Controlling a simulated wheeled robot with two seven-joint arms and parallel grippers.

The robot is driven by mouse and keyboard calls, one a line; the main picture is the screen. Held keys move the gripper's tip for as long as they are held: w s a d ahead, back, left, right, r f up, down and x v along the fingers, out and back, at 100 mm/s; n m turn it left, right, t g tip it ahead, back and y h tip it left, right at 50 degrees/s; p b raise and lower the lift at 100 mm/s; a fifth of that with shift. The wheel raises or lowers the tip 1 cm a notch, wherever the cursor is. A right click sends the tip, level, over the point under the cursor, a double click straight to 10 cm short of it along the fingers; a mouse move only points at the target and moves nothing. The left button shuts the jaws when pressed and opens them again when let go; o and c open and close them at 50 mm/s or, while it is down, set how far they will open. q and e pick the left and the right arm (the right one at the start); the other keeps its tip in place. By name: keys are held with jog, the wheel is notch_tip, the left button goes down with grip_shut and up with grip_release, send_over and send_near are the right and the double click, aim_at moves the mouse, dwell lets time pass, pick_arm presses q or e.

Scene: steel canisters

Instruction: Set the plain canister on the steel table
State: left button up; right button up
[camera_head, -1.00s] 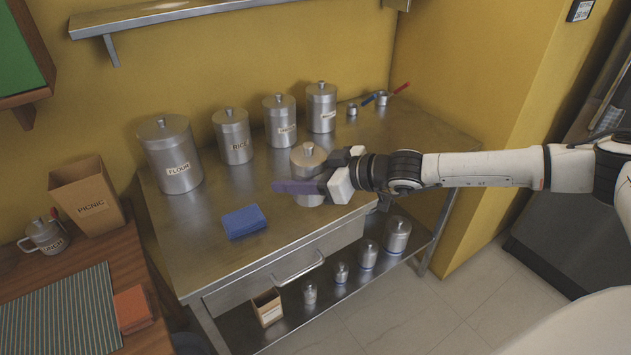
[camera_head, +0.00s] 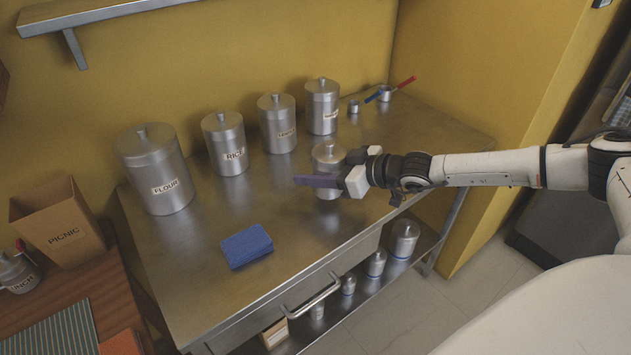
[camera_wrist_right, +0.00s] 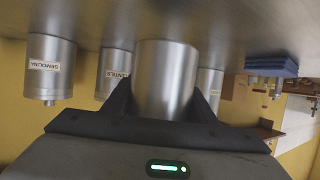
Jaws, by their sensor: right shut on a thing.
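The plain canister (camera_head: 329,157) is steel, has a knobbed lid and bears no label that I can see. It is upright over the front right part of the steel table (camera_head: 200,270). My right gripper (camera_head: 325,182) is shut around its body, with a purple-grey finger across its front. The canister also shows between the fingers in the right wrist view (camera_wrist_right: 166,75), which is upside down. Its base is at or very near the tabletop; I cannot tell whether it touches. My left gripper is not in view.
Labelled canisters stand along the back: flour (camera_head: 155,170), rice (camera_head: 225,145), lentils (camera_head: 277,125) and semolina (camera_head: 322,107). A folded blue cloth (camera_head: 246,246) lies near the front edge. Small pots stand at the back right. Bare tabletop lies between cloth and plain canister.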

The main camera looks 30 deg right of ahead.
jog(key=shift+f, duration=1.35)
jog(key=o, duration=1.2)
jog(key=shift+o, duration=0.2)
jog(key=shift+r, duration=0.1)
jog(key=shift+s+d, duration=0.2)
jog(key=shift+s, duration=0.1)
jog(key=b+v, duration=0.1)
jog(key=v, duration=1)
jog(key=shift+s+r, duration=0.1)
jog(key=shift+r, duration=0.15)
